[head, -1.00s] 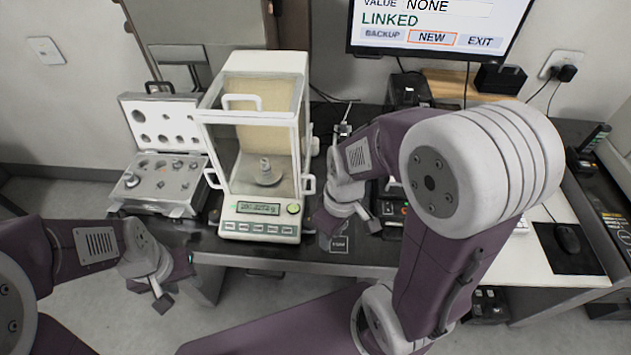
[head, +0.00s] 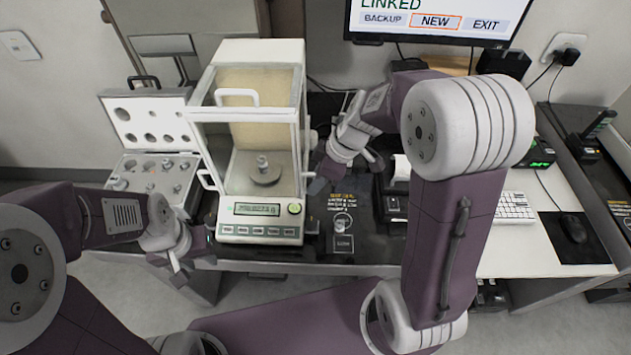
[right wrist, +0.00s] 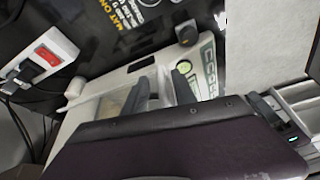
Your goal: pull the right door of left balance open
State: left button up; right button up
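The left balance (head: 228,205) is a white weighing cabinet with clear panes, standing on the dark table. Its right door is the clear pane on its right side, seen edge-on in the head view. Its right door's handle is hidden behind or beside my right gripper. My right gripper (head: 318,186) is at the right side of the balance, close to that door. In the right wrist view its two dark fingers (right wrist: 160,92) are apart, over the balance's side; I cannot tell whether the handle is between them. My left gripper (head: 203,242) is low, left of the balance's front; its fingers are unclear.
An open case of weights (head: 150,175) stands left of the balance. A metal weight (head: 264,172) sits on the pan inside. A monitor (head: 435,22) is behind, and a keyboard (head: 515,207) and mouse (head: 571,228) lie to the right. Dark table shows right of the balance.

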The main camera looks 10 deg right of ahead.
jog(key=shift+s+a+f, duration=0.1)
jog(key=shift+a+f, duration=0.1)
jog(key=shift+f, duration=0.2)
grip_shut()
dwell(1.2)
